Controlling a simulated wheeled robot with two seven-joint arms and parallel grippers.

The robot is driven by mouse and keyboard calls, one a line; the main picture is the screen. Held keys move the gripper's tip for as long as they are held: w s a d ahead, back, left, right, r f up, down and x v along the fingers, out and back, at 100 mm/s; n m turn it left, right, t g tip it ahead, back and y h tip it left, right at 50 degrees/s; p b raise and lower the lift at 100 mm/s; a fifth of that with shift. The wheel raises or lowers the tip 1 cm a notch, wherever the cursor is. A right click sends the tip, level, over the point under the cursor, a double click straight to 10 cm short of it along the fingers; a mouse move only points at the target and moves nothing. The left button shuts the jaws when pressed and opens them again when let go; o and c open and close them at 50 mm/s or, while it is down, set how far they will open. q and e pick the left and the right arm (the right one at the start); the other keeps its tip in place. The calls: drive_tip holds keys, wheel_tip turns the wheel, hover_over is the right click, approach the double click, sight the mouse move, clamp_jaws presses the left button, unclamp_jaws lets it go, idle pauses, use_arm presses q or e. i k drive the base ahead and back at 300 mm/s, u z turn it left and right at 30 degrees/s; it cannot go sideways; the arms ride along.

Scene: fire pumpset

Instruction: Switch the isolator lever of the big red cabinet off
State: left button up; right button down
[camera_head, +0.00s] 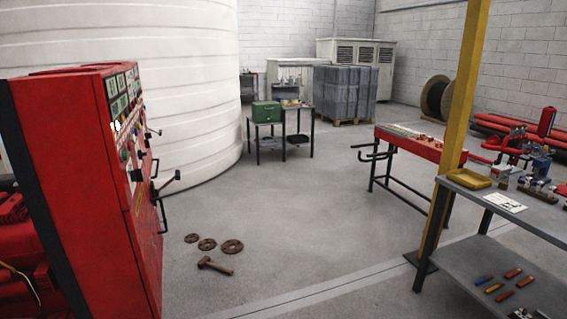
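The big red cabinet (75,180) stands at the left, seen mostly from its side. Its front panel faces right at a steep angle and carries gauges, buttons and labels. A lever with a dark knob (170,181) sticks out from the front at mid height. A smaller handle (153,132) sticks out above it. I cannot tell from this angle which of them is the isolator lever or how it is set. Neither of my grippers is in view.
Rusty discs (207,244) and a hammer (215,265) lie on the floor right of the cabinet. A yellow post (455,130) and a grey workbench (500,240) stand at the right. A red-topped table (410,143) stands behind. The middle floor is clear.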

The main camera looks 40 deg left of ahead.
sight(176, 176)
drive_tip(key=u, duration=0.6)
drive_tip(key=i, duration=2.45)
drive_tip(key=u, duration=2.2)
drive_tip(key=i, duration=0.95)
drive_tip(key=u, duration=0.85)
